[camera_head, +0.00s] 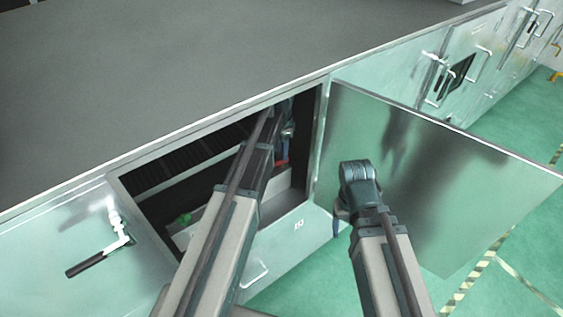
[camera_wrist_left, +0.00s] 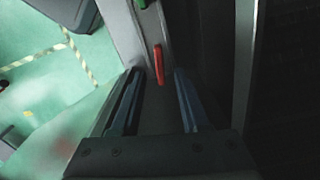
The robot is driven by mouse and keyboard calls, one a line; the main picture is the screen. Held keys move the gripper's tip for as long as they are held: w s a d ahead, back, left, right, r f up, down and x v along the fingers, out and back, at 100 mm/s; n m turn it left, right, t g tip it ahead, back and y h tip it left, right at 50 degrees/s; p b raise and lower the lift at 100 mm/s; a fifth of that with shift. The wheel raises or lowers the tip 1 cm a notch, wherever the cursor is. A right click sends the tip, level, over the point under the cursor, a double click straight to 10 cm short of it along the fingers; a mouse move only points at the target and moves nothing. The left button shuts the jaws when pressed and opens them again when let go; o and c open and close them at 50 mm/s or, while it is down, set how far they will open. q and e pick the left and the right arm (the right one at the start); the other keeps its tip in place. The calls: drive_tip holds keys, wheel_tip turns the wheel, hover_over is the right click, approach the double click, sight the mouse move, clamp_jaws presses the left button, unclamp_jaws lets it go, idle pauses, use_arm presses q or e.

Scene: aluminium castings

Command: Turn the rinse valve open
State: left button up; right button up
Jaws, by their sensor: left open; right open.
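My left arm reaches into an open cabinet. Its gripper (camera_head: 286,130) is partly in shadow near the opening's right side. In the left wrist view its two fingers (camera_wrist_left: 157,74) are apart, with a red handle (camera_wrist_left: 159,65) seen between and beyond their tips; no contact is visible. A small red part (camera_head: 282,163) shows below the gripper in the head view. A green part (camera_head: 183,218) sits further left inside. I cannot tell for sure which part is the rinse valve. My right gripper (camera_head: 337,226) hangs outside, in front of the open door, mostly hidden by its wrist.
The cabinet door (camera_head: 430,180) stands open to the right, close to my right arm. A white fitting with a black lever (camera_head: 88,261) is on the front panel at left. The grey top (camera_head: 170,70) is clear. Green floor (camera_head: 520,270) lies at right.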

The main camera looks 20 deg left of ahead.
sight(281, 163)
use_arm(q)
wheel_tip(281, 163, down, 4)
drive_tip(key=b, duration=0.2)
drive_tip(key=shift+r+b, duration=0.1)
drive_tip(key=shift+b, duration=0.3)
clamp_jaws()
